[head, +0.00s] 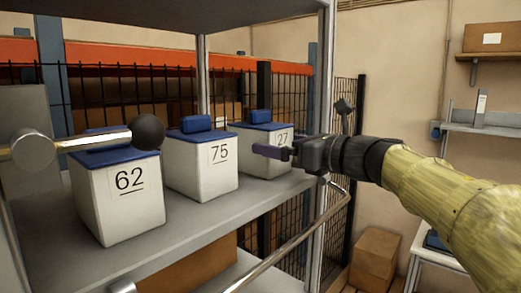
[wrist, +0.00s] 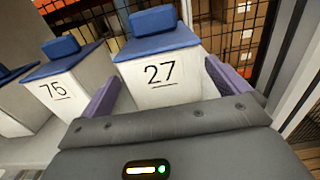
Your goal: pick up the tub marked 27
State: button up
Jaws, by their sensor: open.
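The tub marked 27 (head: 262,141) is white with a blue lid and a blue block handle, and stands upright at the far end of the shelf row. In the wrist view the tub marked 27 (wrist: 157,79) is straight ahead, its number facing me. My gripper (head: 268,152) is in front of it in the head view and hides part of its front. In the wrist view the purple fingers of my gripper (wrist: 163,88) are spread, one to each side of the tub's front. I cannot tell how far they reach along its sides.
The tub marked 75 (head: 203,165) stands next to it on the left, and the tub marked 62 (head: 117,195) is nearer. All are on a grey shelf (head: 215,215) with an upright post at its right end. A metal rail (head: 290,246) curves below my gripper. Black mesh stands behind.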

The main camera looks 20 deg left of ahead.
jog(key=shift+w+a+r+p, duration=0.15)
jog(key=shift+w+a+p, duration=0.1)
jog(key=shift+a+p, duration=0.25)
jog(key=p+x, duration=0.3)
jog(key=shift+w+a+r, duration=0.1)
jog(key=shift+w+a, duration=0.3)
jog(key=shift+a, duration=0.15)
jog(key=shift+d, duration=0.1)
jog(key=c, duration=1)
jog(key=shift+c, duration=0.2)
